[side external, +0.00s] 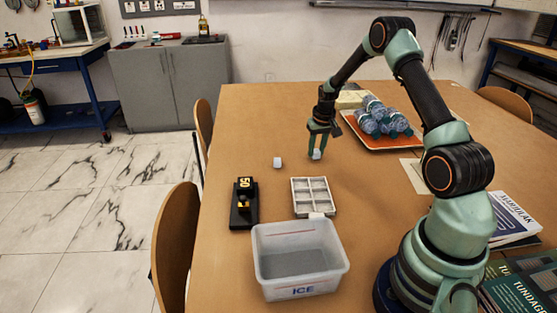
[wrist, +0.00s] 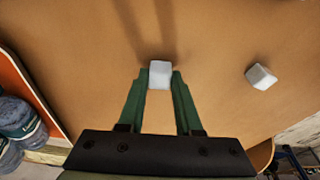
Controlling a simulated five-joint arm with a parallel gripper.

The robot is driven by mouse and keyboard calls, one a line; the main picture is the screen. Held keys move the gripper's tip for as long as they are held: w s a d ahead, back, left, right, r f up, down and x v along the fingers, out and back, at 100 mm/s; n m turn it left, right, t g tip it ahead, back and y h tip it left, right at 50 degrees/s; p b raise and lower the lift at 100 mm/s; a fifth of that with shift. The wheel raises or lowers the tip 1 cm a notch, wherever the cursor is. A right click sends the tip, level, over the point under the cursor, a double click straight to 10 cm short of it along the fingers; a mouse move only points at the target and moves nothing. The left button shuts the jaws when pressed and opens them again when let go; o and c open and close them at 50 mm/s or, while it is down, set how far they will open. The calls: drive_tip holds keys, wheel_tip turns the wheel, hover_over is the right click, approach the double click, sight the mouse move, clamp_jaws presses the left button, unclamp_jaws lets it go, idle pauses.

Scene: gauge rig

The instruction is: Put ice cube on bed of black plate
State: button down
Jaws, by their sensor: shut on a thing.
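One whitish ice cube (wrist: 160,74) sits between the fingertips of my gripper (wrist: 159,80) in the wrist view. In the side view my gripper (side external: 317,152) points down with this cube at its tips, at or just above the table; I cannot tell if it touches. A second ice cube (side external: 277,162) lies loose on the table to the left, and shows at the right in the wrist view (wrist: 261,77). The black plate (side external: 242,217) is on the table at the left, with a yellow piece and a "50" marking on it. No ice cube shows on it.
An orange tray (side external: 396,143) with several bottles (side external: 381,117) is behind my gripper to the right. Books (side external: 515,222) lie at right. Table between cubes and plate is clear.

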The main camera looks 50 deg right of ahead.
sight(319, 163)
drive_tip(key=shift+f, duration=0.1)
drive_tip(key=c, duration=0.6)
unclamp_jaws()
drive_tip(key=v, duration=1.2)
drive_tip(key=s+a+r+n+t, duration=0.25)
drive_tip(key=a+r, duration=0.75)
drive_tip(key=a, duration=0.5)
drive_tip(key=s+a+r+n, duration=0.1)
drive_tip(key=s+a+n, duration=0.1)
drive_tip(key=s+a, duration=0.3)
drive_tip(key=s+a+r+n+y, duration=0.1)
drive_tip(key=s+a, duration=0.3)
drive_tip(key=a, duration=0.5)
drive_tip(key=shift+s+r+n+t, duration=0.35)
drive_tip(key=shift+n+t, duration=0.1)
drive_tip(key=shift+n, duration=0.2)
drive_tip(key=shift+o, duration=0.6)
drive_tip(key=shift+s+a+f, duration=0.1)
drive_tip(key=shift+s+a, duration=0.1)
drive_tip(key=shift+s, duration=0.05)
